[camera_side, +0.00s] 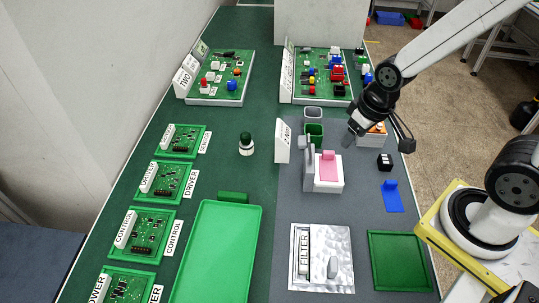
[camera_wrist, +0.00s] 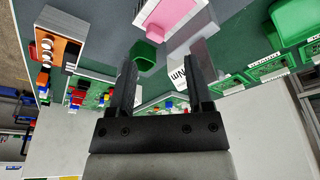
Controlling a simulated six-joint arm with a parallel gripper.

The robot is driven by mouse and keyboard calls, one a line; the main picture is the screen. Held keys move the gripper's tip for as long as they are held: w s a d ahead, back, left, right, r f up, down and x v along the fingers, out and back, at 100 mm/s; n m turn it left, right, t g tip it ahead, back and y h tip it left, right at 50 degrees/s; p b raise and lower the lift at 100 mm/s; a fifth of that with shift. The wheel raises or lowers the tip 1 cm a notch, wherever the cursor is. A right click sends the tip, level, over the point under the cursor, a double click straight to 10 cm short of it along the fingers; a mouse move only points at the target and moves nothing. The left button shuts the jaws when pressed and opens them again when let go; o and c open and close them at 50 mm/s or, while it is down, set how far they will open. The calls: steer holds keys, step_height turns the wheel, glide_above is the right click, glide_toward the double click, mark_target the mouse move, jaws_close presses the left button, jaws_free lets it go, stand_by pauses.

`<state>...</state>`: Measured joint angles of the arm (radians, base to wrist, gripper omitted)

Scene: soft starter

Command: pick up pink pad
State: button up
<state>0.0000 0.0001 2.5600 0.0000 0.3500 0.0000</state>
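The pink pad (camera_side: 328,166) lies on a white block (camera_side: 328,186) on the grey mat in the side view, with a small upright tab at its far end. It also shows at the top edge of the wrist view (camera_wrist: 172,14), partly cut off. My gripper (camera_side: 379,138) is above and to the right of the pad in the side view, apart from it. In the wrist view my gripper (camera_wrist: 162,82) is open, with nothing held between its fingers.
A grey upright fixture (camera_side: 307,160) stands just left of the pad. A blue pad (camera_side: 391,197) and a black block (camera_side: 384,162) lie to the right. Green and grey bins (camera_side: 314,131) stand behind. A green tray (camera_side: 218,250) and a FILTER plate (camera_side: 322,258) lie in front.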

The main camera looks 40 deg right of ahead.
stand_by(0.4)
steer(key=m+g+y, duration=0.1)
steer(key=m+g, duration=0.1)
steer(key=m, duration=2.5)
glide_above(330, 152)
steer(key=f, duration=0.3)
steer(key=shift+s+d+f, duration=0.2)
steer(key=shift+s+f, duration=0.1)
steer(key=shift+s, duration=0.1)
steer(key=shift+f, duration=0.1)
steer(key=shift+w+a+f, duration=0.1)
steer(key=shift+w+f, duration=0.05)
steer(key=shift+f, duration=1)
steer(key=shift+f, duration=0.15)
steer(key=shift+w+a+f, duration=0.1)
steer(key=shift+w+f, duration=0.1)
steer(key=shift+f, duration=1.05)
steer(key=shift+w+f, duration=0.15)
steer(key=shift+f, duration=1.05)
